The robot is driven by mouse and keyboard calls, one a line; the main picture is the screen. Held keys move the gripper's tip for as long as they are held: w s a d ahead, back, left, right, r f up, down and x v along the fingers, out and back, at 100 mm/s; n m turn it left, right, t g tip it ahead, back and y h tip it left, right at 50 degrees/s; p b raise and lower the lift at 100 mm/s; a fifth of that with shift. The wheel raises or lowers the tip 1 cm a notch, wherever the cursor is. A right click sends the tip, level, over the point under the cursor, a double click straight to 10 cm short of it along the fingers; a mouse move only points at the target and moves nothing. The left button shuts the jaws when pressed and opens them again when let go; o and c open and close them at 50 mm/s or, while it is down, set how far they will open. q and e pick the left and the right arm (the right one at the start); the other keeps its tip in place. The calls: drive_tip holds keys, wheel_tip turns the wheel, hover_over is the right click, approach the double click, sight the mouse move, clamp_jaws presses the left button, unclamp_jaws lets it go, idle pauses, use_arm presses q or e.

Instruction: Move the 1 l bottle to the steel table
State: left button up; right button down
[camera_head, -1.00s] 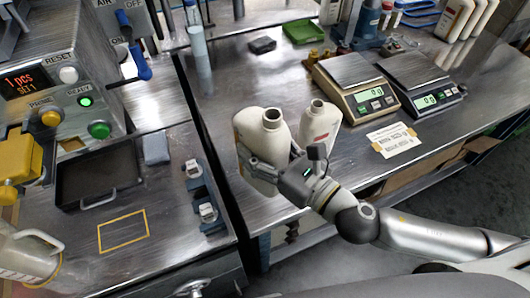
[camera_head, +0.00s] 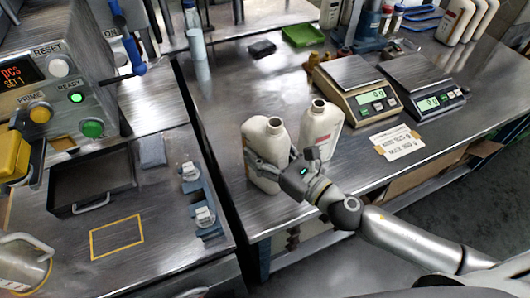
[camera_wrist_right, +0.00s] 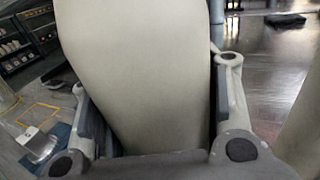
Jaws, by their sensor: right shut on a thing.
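A white bottle (camera_head: 264,140) with an open neck stands out at the front left part of the steel table (camera_head: 230,110). My right gripper (camera_head: 268,172) is shut around its body from the front right. In the right wrist view the bottle (camera_wrist_right: 135,70) fills the space between the two fingers of the gripper (camera_wrist_right: 155,110). The bottle looks upright; I cannot tell if its base touches the table. A second white bottle (camera_head: 321,128) stands just right of it. My left gripper is not in view.
Two scales (camera_head: 355,85) (camera_head: 425,85) and a paper card (camera_head: 396,142) lie to the right. A green tray (camera_head: 302,35) and a dark block (camera_head: 262,48) are at the back. The left bench has a yellow outlined square (camera_head: 117,237) and a dark tray (camera_head: 92,182). A gap separates the benches.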

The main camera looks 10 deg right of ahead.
sight(283, 167)
drive_tip(key=shift+f, duration=0.15)
drive_tip(key=c, duration=0.5)
unclamp_jaws()
drive_tip(key=shift+s+f, duration=0.1)
drive_tip(key=shift+f, duration=0.05)
drive_tip(key=shift+c, duration=0.2)
drive_tip(key=b+v, duration=0.5)
drive_tip(key=v, duration=0.4)
drive_tip(key=shift+s+d+f, duration=0.15)
drive_tip(key=shift+s+d, duration=0.05)
drive_tip(key=shift+s, duration=0.05)
drive_tip(key=shift+r+b+v, duration=0.2)
drive_tip(key=shift+b+v, duration=0.7)
drive_tip(key=shift+v, duration=0.25)
